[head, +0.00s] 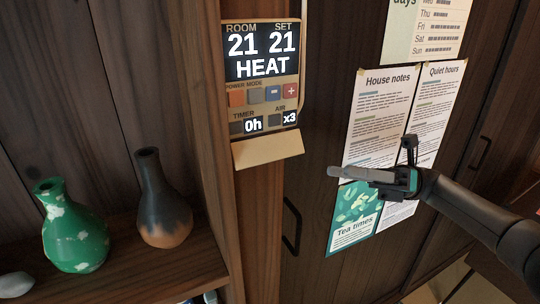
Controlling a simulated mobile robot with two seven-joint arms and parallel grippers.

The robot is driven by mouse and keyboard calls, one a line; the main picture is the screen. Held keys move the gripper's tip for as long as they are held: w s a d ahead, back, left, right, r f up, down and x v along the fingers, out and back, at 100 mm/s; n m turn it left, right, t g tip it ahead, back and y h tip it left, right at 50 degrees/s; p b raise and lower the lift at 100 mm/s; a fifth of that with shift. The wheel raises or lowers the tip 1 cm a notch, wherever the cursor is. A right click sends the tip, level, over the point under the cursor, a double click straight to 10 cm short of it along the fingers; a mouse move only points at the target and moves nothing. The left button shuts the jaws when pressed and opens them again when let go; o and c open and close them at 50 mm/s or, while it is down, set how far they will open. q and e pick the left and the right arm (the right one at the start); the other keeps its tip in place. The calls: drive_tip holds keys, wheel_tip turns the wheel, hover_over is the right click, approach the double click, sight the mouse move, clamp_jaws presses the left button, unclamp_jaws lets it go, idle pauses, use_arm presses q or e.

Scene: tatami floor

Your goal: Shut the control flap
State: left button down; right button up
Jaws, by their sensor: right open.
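The control panel (263,70) hangs on the wooden post, with a lit display reading 21, 21 and HEAT above several small buttons. Its beige control flap (267,149) hangs down and tilts outward from the panel's lower edge, so the buttons and the 0h and x3 readouts are uncovered. My right gripper (345,172) is open and empty, to the right of the flap and a little lower in the picture, apart from it. It is in front of the posters. My left gripper is not in view.
A green vase (72,232) and a dark brown vase (162,205) stand on a wooden shelf at the left. Posters (380,110) cover the dark cabinet door behind my right gripper. A black door handle (291,228) is below the flap.

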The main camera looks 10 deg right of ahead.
sight(278, 159)
drive_tip(key=p+x, duration=0.5)
drive_tip(key=x, duration=0.8)
drive_tip(key=shift+a+r, duration=0.15)
drive_tip(key=shift+r, duration=0.05)
drive_tip(key=shift+x, duration=0.75)
drive_tip(key=shift+f, duration=0.1)
clamp_jaws()
